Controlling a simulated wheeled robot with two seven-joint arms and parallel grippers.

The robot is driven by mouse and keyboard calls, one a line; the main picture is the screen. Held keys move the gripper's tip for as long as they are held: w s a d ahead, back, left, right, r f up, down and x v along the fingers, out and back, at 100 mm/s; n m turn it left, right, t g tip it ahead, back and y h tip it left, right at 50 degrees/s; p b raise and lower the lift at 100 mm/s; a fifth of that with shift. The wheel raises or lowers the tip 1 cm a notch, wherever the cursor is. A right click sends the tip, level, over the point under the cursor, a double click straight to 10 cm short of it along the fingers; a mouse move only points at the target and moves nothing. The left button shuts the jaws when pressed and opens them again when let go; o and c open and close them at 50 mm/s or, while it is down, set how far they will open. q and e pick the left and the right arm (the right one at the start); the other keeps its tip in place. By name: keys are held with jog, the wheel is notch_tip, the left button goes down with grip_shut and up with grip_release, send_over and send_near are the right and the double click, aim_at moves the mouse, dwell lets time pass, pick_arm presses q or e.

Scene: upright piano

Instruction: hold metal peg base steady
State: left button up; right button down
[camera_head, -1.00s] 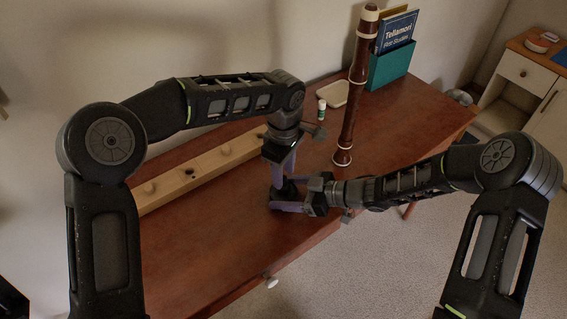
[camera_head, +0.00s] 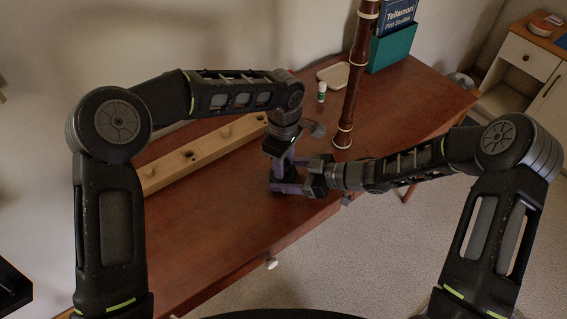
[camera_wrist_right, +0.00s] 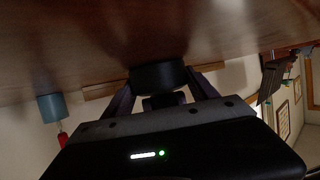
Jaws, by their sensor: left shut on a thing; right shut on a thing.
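In the head view, the peg base is a small dark piece on the desk, mostly hidden between my two grippers. The right wrist view shows it better, as a short black round base (camera_wrist_right: 158,76) between the fingers. My right gripper (camera_head: 287,187) comes in from the right, low over the desk, and is shut around the base from the side. My left gripper (camera_head: 285,168) points down from above the same spot and is shut. What it holds is hidden, though it sits right over the base.
A pale wooden rail (camera_head: 160,172) with holes lies behind and left. A tall brown woodwind (camera_head: 357,75) stands upright to the right. A white-green tube (camera_head: 321,92), a pale dish (camera_head: 338,73) and a teal box (camera_head: 392,48) stand farther back. The desk (camera_head: 205,225) is clear in front.

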pick_arm(q)
grip_shut()
